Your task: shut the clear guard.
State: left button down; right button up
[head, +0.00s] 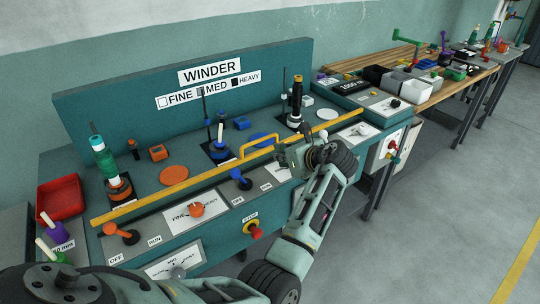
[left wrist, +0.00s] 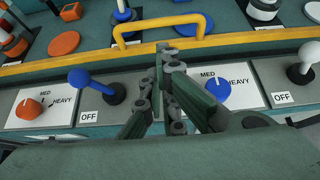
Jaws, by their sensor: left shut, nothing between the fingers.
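The clear guard shows as a yellow bar (head: 190,182) with a raised yellow handle (head: 260,146), running along the front of the winder bench. Its clear pane is hard to make out, so I cannot tell its exact angle. In the left wrist view the handle (left wrist: 158,28) rises from the bar just beyond my fingers. My left gripper (head: 284,152) is shut and empty, close to the bar by the handle's right end. In the left wrist view its fingertips (left wrist: 165,50) overlap the bar; I cannot tell whether they touch. My right gripper is not in view.
Below the bar are a blue lever (head: 240,180), an orange lever (head: 122,232), an orange knob (head: 196,209) and a red button (head: 256,233). Spools, including a green one (head: 103,160), stand behind the bar. A red tray (head: 58,199) sits at left; open floor lies at right.

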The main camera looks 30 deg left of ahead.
pick_arm(q)
send_near(260, 154)
jog(key=x, duration=0.5)
jog(key=shift+d+f, duration=0.1)
jog(key=shift+w+a+f, duration=0.2)
jog(key=shift+a+f, duration=0.1)
jog(key=shift+a, duration=0.3)
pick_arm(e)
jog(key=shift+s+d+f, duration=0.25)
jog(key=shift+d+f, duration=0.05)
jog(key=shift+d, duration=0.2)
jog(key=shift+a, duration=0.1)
pick_arm(q)
jog(key=shift+r, duration=0.1)
notch_tip(260, 154, up, 18)
jog(key=p, duration=2.2)
jog(key=shift+f, duration=0.25)
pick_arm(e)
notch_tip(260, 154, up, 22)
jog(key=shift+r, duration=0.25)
pick_arm(q)
jog(key=shift+w+a, duration=0.1)
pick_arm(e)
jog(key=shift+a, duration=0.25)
